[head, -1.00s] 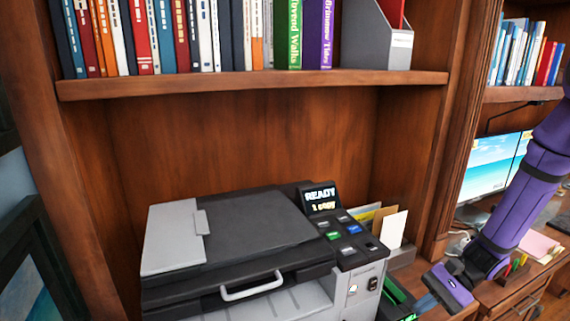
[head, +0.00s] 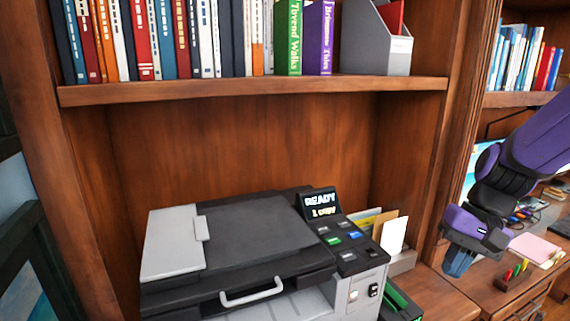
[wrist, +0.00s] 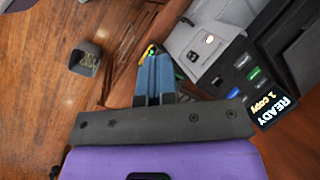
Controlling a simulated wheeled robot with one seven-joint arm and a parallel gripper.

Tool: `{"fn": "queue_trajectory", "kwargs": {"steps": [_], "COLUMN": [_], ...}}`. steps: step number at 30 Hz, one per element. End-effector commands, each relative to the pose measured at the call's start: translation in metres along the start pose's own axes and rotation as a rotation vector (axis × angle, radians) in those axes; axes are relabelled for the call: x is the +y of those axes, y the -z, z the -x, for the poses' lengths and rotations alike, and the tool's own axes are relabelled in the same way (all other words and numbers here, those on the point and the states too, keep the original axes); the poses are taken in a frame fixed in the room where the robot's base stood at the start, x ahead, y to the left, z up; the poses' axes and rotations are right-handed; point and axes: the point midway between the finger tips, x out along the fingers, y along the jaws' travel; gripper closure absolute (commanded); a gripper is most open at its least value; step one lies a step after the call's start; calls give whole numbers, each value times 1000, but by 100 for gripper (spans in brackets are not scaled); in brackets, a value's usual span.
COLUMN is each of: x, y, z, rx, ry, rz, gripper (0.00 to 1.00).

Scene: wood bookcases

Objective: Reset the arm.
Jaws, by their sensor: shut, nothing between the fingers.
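My purple arm reaches in from the right edge of the head view. My gripper (head: 458,262) hangs at its end, to the right of the printer (head: 268,249) and in front of the wooden desk. In the wrist view, the blue fingers of my gripper (wrist: 154,75) are together with nothing held between them. The printer (wrist: 222,50), with its lit screen, shows at the right of the wrist view. Its screen reads READY in the head view.
A shelf (head: 250,92) with books and a grey file holder (head: 377,42) runs above the printer. Envelopes (head: 394,234) stand beside the printer. A pen holder (head: 513,275) is on the desk at right. A dark bin (wrist: 86,59) stands on open wood floor.

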Motion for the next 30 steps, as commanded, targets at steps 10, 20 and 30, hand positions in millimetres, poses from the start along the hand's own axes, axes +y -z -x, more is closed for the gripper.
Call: {"fn": "queue_trajectory", "kwargs": {"steps": [10,20,30], "x": [-7,-5,2], "y": [-41,-83,-117], "z": [48,87,114], "rx": [217,430,607], "ry": [-113,-194,-242], "rz": [161,293,387], "gripper": [100,100,100]}}
